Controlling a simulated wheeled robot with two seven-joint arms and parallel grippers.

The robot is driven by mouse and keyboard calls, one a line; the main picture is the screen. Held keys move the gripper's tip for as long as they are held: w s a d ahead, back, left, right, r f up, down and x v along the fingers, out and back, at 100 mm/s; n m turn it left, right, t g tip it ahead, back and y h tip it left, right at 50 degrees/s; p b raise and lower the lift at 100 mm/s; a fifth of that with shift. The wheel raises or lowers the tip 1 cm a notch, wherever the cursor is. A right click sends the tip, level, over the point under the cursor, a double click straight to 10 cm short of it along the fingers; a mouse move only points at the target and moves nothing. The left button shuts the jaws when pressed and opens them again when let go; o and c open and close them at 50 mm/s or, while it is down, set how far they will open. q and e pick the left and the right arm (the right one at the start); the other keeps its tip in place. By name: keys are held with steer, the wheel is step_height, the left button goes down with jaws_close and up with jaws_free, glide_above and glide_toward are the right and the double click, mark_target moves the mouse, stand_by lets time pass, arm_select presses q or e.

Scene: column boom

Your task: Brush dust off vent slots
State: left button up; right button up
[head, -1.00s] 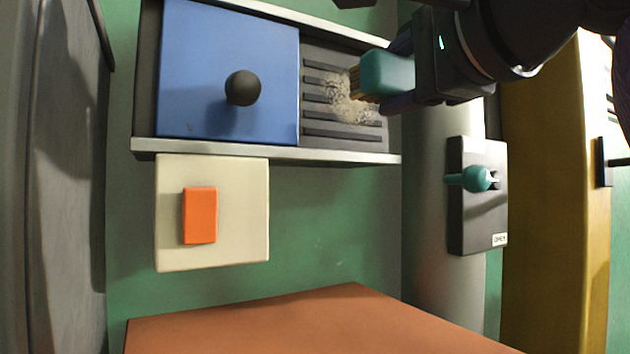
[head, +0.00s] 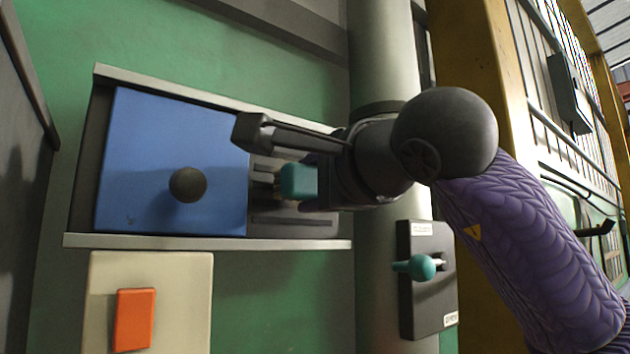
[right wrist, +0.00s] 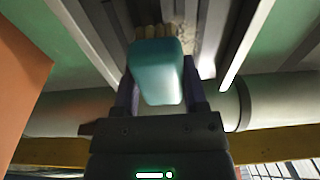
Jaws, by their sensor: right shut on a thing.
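The teal brush (head: 298,181) is held in my right gripper (head: 312,182), its tan bristles over the vent slots (head: 292,219), just right of the blue sliding cover's edge. The dark slots are partly hidden by the brush and gripper. In the right wrist view the brush (right wrist: 157,72) sits between the two fingers, bristles pointing away. A pale speckled dust patch (right wrist: 203,40) shows beside the bristles there. Whether the bristles touch the slots I cannot tell. My left gripper is out of view.
The blue cover (head: 165,140) with a black knob (head: 188,185) fills the left of the railed frame. Below are a cream plate (head: 190,290) with an orange rocker (head: 134,320) and a dark box with a teal lever (head: 420,267). A grey pipe (head: 380,60) runs behind my arm.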

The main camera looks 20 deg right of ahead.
steer(key=shift+p+x, duration=0.6)
steer(key=shift+x, duration=0.45)
